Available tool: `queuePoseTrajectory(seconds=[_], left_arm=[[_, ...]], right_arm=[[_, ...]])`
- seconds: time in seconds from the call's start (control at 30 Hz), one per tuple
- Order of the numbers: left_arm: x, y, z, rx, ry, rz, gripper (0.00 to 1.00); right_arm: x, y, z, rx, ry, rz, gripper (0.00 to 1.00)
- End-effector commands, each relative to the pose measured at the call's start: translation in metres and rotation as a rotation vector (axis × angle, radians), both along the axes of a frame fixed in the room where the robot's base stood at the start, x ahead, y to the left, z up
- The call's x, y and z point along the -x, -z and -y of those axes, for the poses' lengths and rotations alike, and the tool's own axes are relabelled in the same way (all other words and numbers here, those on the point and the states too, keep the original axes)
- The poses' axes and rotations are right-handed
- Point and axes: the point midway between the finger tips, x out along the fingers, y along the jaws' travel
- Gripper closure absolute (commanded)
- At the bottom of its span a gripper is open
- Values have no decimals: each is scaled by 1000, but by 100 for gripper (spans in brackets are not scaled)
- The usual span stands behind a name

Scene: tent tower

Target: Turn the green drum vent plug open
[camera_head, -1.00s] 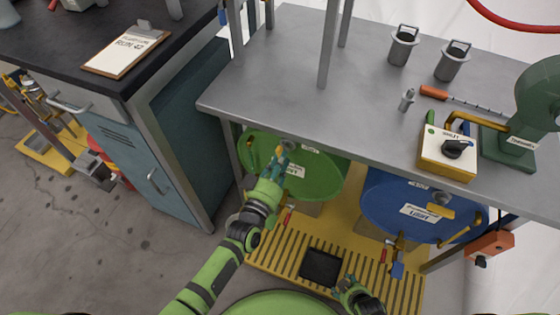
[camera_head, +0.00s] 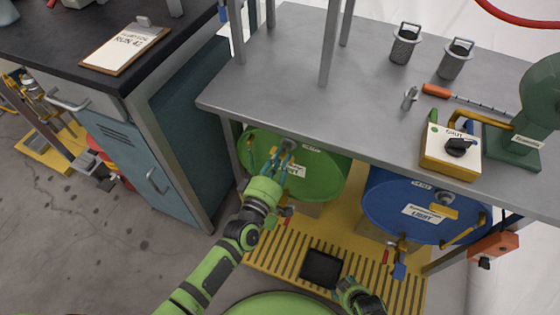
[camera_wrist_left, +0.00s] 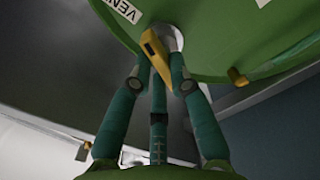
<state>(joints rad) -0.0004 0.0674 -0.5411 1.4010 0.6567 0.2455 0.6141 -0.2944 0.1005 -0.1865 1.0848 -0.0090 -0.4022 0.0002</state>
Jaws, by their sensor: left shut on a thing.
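The green drum (camera_head: 318,180) lies on its side under the grey bench, its round end facing me. Near the top of that end is a round grey fitting (camera_head: 289,145), which carries the yellow vent plug handle (camera_wrist_left: 156,60). My left gripper (camera_head: 283,155) reaches up to it and is shut on the yellow handle; its fingers hide the handle in the head view. In the left wrist view the fingers (camera_wrist_left: 157,75) stand on both sides of the handle, which is tilted. My right gripper (camera_head: 352,292) is low in front of the yellow rack, its fingers unclear.
A blue drum (camera_head: 415,210) lies to the right of the green one. The bench top (camera_head: 290,75) overhangs both drums. A yellow slatted rack (camera_head: 280,262) holds a black square pad (camera_head: 321,268). A blue cabinet (camera_head: 165,165) stands close on the left.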

Motion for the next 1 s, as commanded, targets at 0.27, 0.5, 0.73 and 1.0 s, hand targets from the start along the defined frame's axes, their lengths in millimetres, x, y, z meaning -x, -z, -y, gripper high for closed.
queuePoseTrajectory(seconds=[0.27, 0.5, 0.73, 1.0], left_arm=[[0, 0, 0, 132, 0, -54, 100], [0, -1, 0, 179, 0, -73, 100], [0, -1, -1, 186, 0, -76, 100], [0, -1, -1, 184, 0, -75, 56]], right_arm=[[2, -1, -1, 1, 4, -20, 41], [-2, -4, -2, 1, 6, -19, 41], [2, -3, -2, 1, 7, -27, 41], [6, -1, -1, 1, 7, -30, 41]])
